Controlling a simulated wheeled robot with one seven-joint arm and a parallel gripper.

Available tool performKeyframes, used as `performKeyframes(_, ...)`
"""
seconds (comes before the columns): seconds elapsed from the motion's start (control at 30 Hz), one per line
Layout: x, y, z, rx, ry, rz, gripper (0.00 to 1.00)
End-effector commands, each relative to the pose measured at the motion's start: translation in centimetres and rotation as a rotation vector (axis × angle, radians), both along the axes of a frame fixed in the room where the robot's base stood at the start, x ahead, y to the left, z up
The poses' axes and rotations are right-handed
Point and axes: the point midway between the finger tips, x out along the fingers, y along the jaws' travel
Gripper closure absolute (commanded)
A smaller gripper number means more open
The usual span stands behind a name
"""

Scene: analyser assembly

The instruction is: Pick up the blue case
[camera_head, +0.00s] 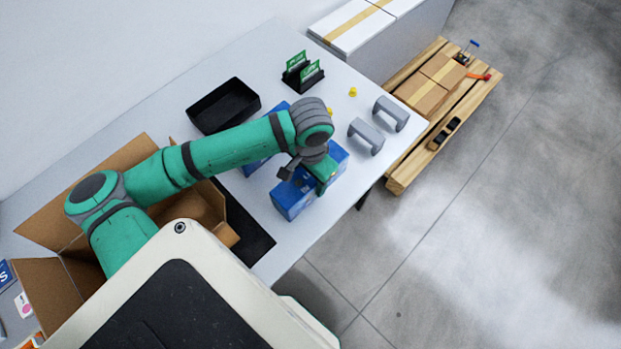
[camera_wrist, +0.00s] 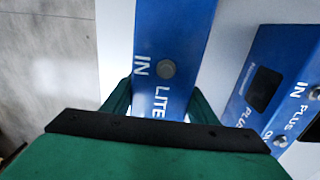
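A blue case (camera_head: 290,203) stands near the front edge of the white table, partly covered by my gripper (camera_head: 320,177). In the wrist view this case (camera_wrist: 175,30) is marked "IN" and "LITE" and has a grey round button. The green fingers of my gripper (camera_wrist: 160,102) lie on both sides of it, with little or no gap showing. Their tips are hidden, so contact is unclear. A second blue case, marked "IN PLUS" (camera_wrist: 285,75), stands to the right in the wrist view. In the head view it is mostly hidden behind my arm.
A black tray (camera_head: 224,105) and a black holder with green cards (camera_head: 302,72) are at the back. Two grey handles (camera_head: 366,136) and small yellow parts (camera_head: 353,92) lie to the right. An open cardboard box (camera_head: 45,285) is at the left. A loaded pallet (camera_head: 400,178) stands beyond the table.

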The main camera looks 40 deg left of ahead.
Motion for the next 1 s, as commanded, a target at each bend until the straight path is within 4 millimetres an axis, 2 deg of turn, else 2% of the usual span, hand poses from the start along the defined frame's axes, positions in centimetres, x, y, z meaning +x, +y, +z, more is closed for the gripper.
performKeyframes(0.03, 0.0, 0.0, 0.0, 0.0, 0.0, 0.0, 0.75)
performKeyframes(0.13, 0.0, 0.0, 0.0, 0.0, 0.0, 0.0, 0.99)
performKeyframes(0.47, 0.1, 0.0, 0.7, 0.002, -0.002, -0.001, 0.99)
performKeyframes(1.0, 0.1, 0.1, 8.7, 0.004, -0.002, 0.0, 0.99)
